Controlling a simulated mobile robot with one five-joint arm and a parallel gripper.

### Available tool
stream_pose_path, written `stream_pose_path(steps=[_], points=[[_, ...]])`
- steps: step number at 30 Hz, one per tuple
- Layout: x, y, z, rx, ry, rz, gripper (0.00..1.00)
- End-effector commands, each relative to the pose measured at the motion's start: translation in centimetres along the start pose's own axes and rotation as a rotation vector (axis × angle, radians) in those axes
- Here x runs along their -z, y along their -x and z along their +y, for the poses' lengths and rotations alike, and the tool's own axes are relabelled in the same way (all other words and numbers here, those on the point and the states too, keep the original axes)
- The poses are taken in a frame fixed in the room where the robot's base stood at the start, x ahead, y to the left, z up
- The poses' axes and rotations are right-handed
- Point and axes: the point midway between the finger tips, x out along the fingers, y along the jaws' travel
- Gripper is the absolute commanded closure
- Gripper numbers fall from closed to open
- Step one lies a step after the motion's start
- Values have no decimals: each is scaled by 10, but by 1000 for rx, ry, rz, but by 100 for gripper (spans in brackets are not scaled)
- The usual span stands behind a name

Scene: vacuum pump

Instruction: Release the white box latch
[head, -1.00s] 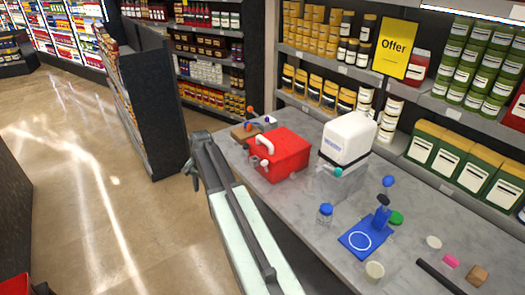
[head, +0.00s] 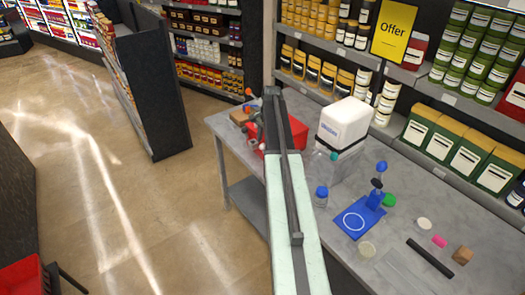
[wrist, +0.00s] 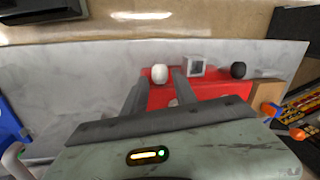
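A white box (head: 344,122) with blue lettering and a teal knob at its lower front stands on the grey counter. I cannot make out a separate latch on it. My gripper (head: 260,138) is left of the white box in the head view, over the red box (head: 256,131), which my arm partly hides. In the wrist view my gripper's two fingers (wrist: 158,84) are apart with nothing clearly held. They reach over the red box (wrist: 215,87), pointing at a white knob (wrist: 160,74). A grey square fitting (wrist: 194,67) and a black knob (wrist: 238,70) sit to its right.
The grey counter (head: 386,262) holds a blue-capped jar (head: 321,196), a blue stand (head: 360,220), a black bar (head: 430,258) and a wooden block (head: 463,255). Stocked shelves stand behind. A brown block with orange and blue knobs (wrist: 268,94) lies beside the red box.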

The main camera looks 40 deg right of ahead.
Motion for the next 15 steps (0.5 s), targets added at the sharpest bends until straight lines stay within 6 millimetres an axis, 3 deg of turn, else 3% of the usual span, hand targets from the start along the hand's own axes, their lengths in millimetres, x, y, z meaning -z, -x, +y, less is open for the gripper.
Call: stream_pose_path(steps=[1, 3, 13, 15], points=[[0, -18, 1, 0, 0, 0, 66], [0, -26, 1, 0, 0, 0, 66], [0, -27, 0, 0, 1, 0, 66], [0, -27, 0, 0, 1, 0, 86]])
